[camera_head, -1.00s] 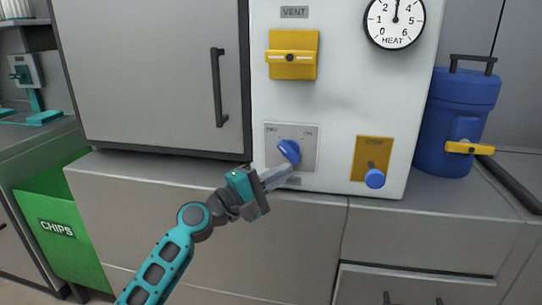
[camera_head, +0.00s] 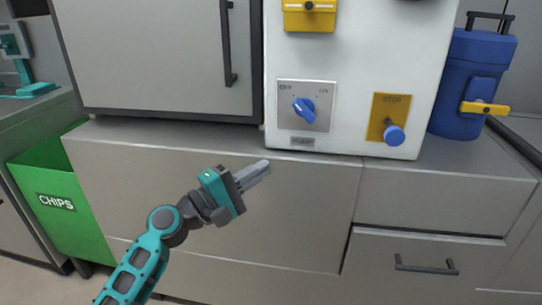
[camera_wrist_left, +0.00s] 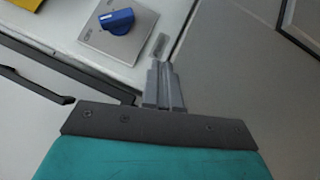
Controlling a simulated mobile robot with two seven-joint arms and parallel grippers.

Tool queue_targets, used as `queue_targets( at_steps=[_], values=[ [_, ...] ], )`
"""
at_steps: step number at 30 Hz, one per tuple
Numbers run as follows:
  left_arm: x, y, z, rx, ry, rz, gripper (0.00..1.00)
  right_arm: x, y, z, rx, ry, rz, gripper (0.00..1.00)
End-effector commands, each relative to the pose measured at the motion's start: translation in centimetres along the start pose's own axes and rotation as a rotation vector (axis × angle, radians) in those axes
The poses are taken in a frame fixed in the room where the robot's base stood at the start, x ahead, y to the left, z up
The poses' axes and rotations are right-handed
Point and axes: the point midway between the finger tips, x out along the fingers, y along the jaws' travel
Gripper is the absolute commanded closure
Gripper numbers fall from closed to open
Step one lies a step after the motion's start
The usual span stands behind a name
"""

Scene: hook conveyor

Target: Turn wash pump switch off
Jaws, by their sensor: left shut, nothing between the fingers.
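The pump switch is a blue rotary knob (camera_head: 304,110) on a grey plate (camera_head: 320,92) with OFF at upper left and ON at upper right. The knob lies slanted, and its upper-left end points toward OFF. A small label (camera_head: 302,142) under the plate seems to read PUMP. My left gripper (camera_head: 262,168) is shut and empty, below and left of the switch, apart from it. In the left wrist view the closed fingers (camera_wrist_left: 160,70) are below and right of the blue knob (camera_wrist_left: 117,19). My right gripper is not in view.
A yellow-plated blue knob (camera_head: 393,133) is right of the switch on the white panel. A blue canister (camera_head: 470,85) stands at right, a green CHIPS bin (camera_head: 58,205) at left. A drawer front (camera_head: 270,205) lies below the panel.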

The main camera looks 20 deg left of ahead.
Motion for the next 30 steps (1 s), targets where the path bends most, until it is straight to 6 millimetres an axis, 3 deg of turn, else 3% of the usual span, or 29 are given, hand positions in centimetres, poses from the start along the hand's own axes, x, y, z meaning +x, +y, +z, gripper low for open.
queue_targets(
  at_steps=[8, 25, 30],
  values=[
    [-2.4, -0.8, 0.2, -0.001, 0.000, 0.001, 1.00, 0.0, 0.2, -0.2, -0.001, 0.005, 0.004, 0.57],
    [-2.5, -0.9, 0.2, 0.004, 0.000, -0.002, 1.00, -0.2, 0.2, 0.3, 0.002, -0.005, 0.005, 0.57],
    [-2.9, -3.9, 1.4, 0.115, 0.001, -0.091, 1.00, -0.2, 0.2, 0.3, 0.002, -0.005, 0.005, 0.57]
  ],
)
